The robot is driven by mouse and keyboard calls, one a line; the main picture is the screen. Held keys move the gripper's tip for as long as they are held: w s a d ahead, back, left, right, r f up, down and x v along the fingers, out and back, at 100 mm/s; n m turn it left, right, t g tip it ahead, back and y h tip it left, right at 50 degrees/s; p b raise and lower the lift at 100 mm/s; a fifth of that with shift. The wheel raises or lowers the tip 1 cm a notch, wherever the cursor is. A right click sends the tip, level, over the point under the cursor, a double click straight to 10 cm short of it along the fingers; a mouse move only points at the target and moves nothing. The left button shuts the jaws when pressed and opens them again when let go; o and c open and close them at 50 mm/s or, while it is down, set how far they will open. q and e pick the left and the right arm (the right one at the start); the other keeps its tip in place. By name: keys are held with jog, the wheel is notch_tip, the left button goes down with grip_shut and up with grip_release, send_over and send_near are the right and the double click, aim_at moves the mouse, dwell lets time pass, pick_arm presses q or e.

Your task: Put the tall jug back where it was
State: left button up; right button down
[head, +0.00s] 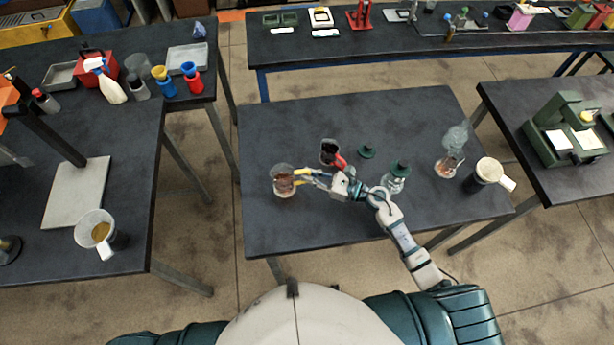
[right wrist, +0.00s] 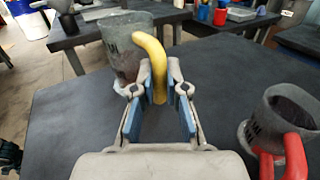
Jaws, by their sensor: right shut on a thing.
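A tall clear jug with a yellow handle (head: 283,178) is at the left part of the middle table (head: 270,230), with brownish contents showing. My right gripper (head: 312,174) is shut on its handle, coming from the right. In the right wrist view the jug (right wrist: 120,50) looks upright beyond the fingers, and its yellow handle lies between the fingertips (right wrist: 158,85). I cannot tell whether its base touches the table. A second jug with a red handle (head: 328,150) stands just behind and to the right, apart from the gripper. My left gripper is out of view.
The middle table's front is clear.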

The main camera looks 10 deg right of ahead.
jog(key=shift+w, duration=0.4)
jog(key=shift+d+f, duration=0.1)
jog(key=shift+d, duration=0.1)
jog(key=shift+d+f, duration=0.25)
jog(key=shift+f, duration=0.95)
jog(key=shift+a+f, duration=0.1)
jog(key=shift+f, duration=0.3)
jog(key=shift+a+f, duration=0.15)
jog(key=shift+a, duration=0.4)
jog(key=shift+a+f, duration=0.1)
jog(key=c, duration=1.3)
grip_release()
jog(key=shift+o, duration=0.5)
jog(key=shift+d, duration=0.7)
jog(key=b+v, duration=0.2)
jog(key=v, duration=0.9)
jog(key=shift+s+d+b, duration=0.15)
jog(key=shift+s+b, duration=0.05)
jog(key=shift+b, duration=0.15)
jog(key=shift+d, duration=0.15)
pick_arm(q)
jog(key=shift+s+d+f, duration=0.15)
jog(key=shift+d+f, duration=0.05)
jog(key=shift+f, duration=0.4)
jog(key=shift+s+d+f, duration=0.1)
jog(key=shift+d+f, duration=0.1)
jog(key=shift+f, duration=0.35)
